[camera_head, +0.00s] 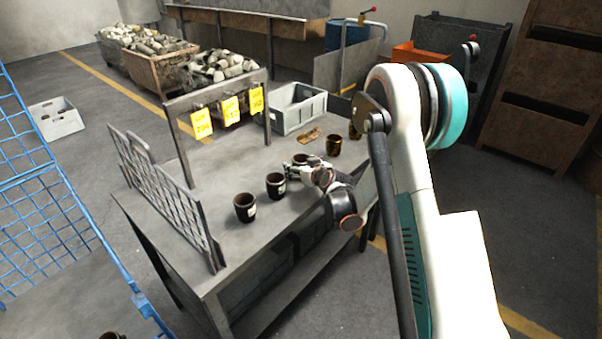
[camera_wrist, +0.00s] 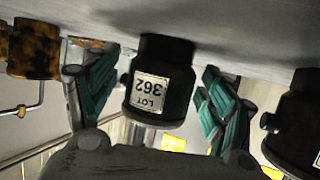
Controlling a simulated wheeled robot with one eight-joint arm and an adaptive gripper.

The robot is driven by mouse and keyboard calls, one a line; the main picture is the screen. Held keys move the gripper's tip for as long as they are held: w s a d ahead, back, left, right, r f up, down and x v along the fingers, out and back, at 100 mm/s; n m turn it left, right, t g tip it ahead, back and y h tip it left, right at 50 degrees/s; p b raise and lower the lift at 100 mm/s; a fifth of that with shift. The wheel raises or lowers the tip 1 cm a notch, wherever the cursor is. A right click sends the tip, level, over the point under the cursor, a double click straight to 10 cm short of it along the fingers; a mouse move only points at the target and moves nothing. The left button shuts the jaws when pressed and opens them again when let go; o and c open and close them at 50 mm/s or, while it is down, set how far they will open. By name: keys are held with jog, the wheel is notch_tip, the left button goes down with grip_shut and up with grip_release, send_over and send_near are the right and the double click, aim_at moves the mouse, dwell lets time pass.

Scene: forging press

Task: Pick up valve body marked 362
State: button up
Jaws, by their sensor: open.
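The valve body marked LOT 362 (camera_wrist: 178,55) is a dark cylinder with a white label, shown upside down in the wrist view. It stands between the two green-padded fingers of my gripper (camera_wrist: 158,95), with a visible gap on each side. My gripper is open. In the head view my gripper (camera_head: 315,175) is low over the table, and the valve body (camera_head: 299,159) is partly hidden behind it.
Two dark valve bodies (camera_head: 276,185) (camera_head: 245,207) stand left of my gripper on the table (camera_head: 215,262). A rusty yellow-brown one (camera_head: 333,146) stands to the right. A grey bin (camera_head: 298,118), a tag frame (camera_head: 180,145) and a mesh rack (camera_head: 165,200) border the work area.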

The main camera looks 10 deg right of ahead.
jog(key=shift+w, duration=0.1)
jog(key=shift+c, duration=0.2)
jog(key=c, duration=1.3)
jog(key=shift+r, duration=0.15)
